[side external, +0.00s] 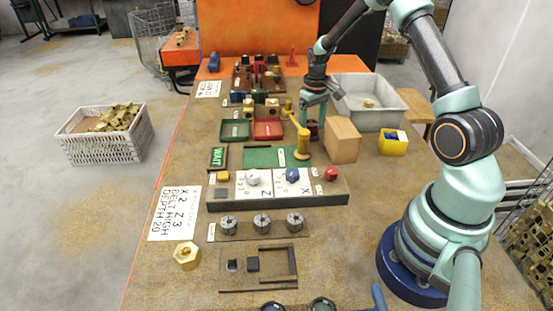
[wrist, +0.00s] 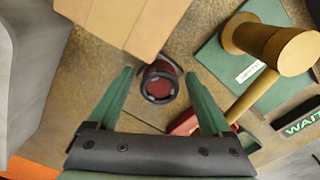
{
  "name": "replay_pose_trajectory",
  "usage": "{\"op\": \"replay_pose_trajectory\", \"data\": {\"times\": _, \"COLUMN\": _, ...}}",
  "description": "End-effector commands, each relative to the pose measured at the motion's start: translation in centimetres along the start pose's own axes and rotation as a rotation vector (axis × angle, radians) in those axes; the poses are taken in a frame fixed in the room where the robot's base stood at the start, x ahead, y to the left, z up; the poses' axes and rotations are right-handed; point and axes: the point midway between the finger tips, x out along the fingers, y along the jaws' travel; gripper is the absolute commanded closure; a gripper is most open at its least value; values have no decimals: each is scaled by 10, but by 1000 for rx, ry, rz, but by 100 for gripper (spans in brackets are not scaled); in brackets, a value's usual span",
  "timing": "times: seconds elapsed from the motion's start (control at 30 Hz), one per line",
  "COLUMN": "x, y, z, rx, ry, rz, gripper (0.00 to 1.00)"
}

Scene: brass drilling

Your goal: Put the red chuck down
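The red chuck (wrist: 160,82) is a dark red cylinder with a dark ring at its end. In the wrist view it stands on the brown worktop, between the two green fingers of my gripper (wrist: 159,74). The fingers are apart, with a gap showing on each side of the chuck. In the side view my gripper (side external: 313,116) is low over the table, left of the cardboard box, and the red chuck (side external: 312,128) shows only in part among the fingers.
A cardboard box (side external: 342,141) stands close by, and a grey bin (side external: 398,107) is behind it. A brass post with an arm (side external: 302,146) stands beside my gripper at the green mat (side external: 262,157). A red tray (side external: 268,136) lies to the left.

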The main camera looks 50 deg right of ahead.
Motion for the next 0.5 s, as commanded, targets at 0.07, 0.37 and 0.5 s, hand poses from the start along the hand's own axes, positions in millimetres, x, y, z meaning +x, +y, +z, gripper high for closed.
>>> {"op": "replay_pose_trajectory", "data": {"times": 0.07, "x": 0, "y": 0, "z": 0, "rx": 0, "ry": 0, "rz": 0, "gripper": 17}}
{"op": "replay_pose_trajectory", "data": {"times": 0.37, "x": -23, "y": 0, "z": -1, "rx": 0, "ry": 3, "rz": 1, "gripper": 17}}
{"op": "replay_pose_trajectory", "data": {"times": 0.5, "x": -52, "y": 0, "z": -1, "rx": 0, "ry": 5, "rz": 1, "gripper": 17}}
